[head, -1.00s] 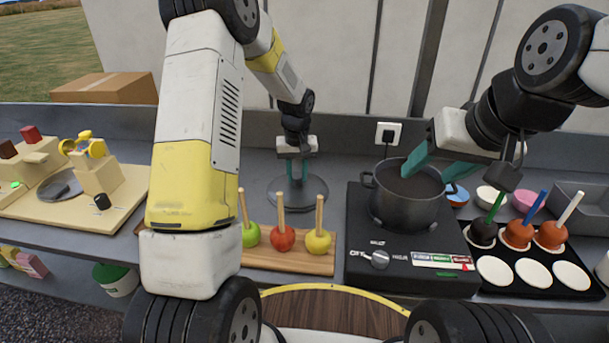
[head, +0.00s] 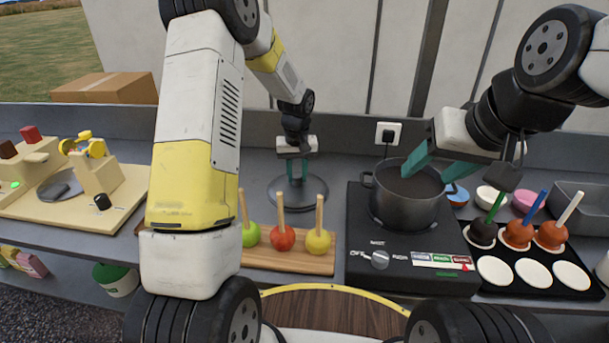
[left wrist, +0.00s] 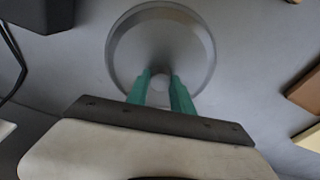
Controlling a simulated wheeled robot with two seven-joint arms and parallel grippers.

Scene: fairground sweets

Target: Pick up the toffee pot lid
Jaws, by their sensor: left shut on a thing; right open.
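The toffee pot lid (head: 283,199) is a round grey disc at the back of the counter, left of the stove; it also shows in the left wrist view (left wrist: 195,50). My left gripper (head: 297,175) comes down on it from above, its teal fingers shut on the small central knob, as the left wrist view (left wrist: 160,82) shows. The lid looks level and on or very near the counter; I cannot tell whether it touches. My right gripper (head: 432,165) is open and empty over the dark toffee pot (head: 405,208), which stands uncovered on the stove.
A wooden board (head: 290,260) with three apples on sticks lies in front of the lid. The black stove (head: 365,240) is to the right, then a tray (head: 520,262) with coated apples. A cream-coloured machine (head: 110,200) stands at left. My left arm covers the counter between.

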